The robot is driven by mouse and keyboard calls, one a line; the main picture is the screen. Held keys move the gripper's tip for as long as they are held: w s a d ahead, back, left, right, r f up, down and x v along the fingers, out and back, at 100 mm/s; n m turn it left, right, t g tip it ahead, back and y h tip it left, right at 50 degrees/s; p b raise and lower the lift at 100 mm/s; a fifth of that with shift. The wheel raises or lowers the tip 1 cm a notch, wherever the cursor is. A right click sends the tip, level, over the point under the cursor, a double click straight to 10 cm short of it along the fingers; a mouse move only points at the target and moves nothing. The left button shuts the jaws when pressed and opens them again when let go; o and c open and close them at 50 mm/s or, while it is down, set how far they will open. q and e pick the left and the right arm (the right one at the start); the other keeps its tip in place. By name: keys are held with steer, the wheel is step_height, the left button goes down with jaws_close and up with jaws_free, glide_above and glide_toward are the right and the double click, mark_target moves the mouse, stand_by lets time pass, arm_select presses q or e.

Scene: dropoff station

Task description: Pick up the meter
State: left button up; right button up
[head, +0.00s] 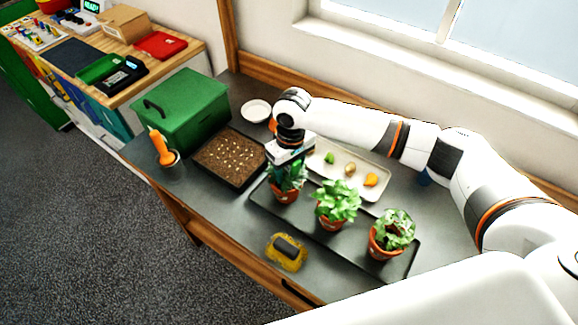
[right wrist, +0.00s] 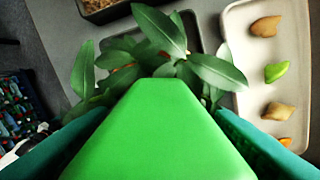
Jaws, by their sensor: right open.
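The meter is most likely the bright green wedge-shaped block (right wrist: 160,130) filling the middle of the right wrist view. It stands at the leftmost potted plant (head: 285,187), whose leaves spread behind it; its lower part is hidden. My right gripper (head: 288,165) points down over that plant. In the right wrist view its teal fingers (right wrist: 160,112) are open, one on each side of the green block. I cannot tell whether they touch it. In the head view, leaves and the gripper mostly hide the block. My left gripper is not in view.
Two more potted plants, a middle one (head: 336,203) and a right one (head: 392,234), share a black tray (head: 300,220). Nearby are a pale tray (head: 330,150) with small items, a soil tray (head: 230,158), a green box (head: 185,110) and a yellow brush-like object (head: 287,252).

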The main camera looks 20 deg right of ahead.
steer(key=shift+c, duration=0.5)
jaws_close()
step_height(320, 180, up, 10)
steer(key=shift+r+b, duration=0.1)
steer(key=shift+b, duration=0.8)
steer(key=shift+r+p, duration=0.55)
steer(key=shift+p, duration=0.05)
step_height(320, 180, up, 6)
steer(key=p, duration=0.8)
steer(key=shift+f, duration=0.1)
